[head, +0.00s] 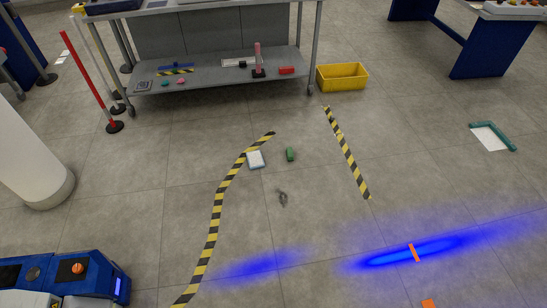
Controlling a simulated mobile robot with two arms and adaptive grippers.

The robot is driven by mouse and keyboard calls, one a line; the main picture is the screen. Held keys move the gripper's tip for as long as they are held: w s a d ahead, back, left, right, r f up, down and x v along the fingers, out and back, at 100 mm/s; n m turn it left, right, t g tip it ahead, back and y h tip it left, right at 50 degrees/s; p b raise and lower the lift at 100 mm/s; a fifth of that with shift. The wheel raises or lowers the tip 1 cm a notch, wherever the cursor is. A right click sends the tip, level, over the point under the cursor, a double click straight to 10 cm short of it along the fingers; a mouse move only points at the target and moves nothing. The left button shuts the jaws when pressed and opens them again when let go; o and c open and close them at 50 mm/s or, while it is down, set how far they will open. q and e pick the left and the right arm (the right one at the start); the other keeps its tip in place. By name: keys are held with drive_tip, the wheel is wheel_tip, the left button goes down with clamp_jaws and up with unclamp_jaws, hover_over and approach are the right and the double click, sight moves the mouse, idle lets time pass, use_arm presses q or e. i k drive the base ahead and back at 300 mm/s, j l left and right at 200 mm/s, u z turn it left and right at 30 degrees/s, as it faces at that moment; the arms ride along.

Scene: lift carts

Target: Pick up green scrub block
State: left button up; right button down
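A small green block (290,154), which looks like the scrub block, lies on the grey tiled floor near the middle of the head view. A flat pale pad with a bluish edge (256,160) lies just to its left, at the striped tape. Neither of my grippers shows in the head view, so their state is hidden. Nothing touches the green block.
Yellow-black tape strips (214,225) (346,152) run along the floor on both sides. A small dark object (283,198) lies nearer. A grey cart (215,79) and yellow bin (342,77) stand behind. A blue machine (75,276) stands front left.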

sight(289, 156)
drive_tip(key=i+u, duration=0.15)
drive_tip(key=i, duration=0.7)
drive_tip(key=i+l+u, duration=0.15)
drive_tip(key=i, duration=0.75)
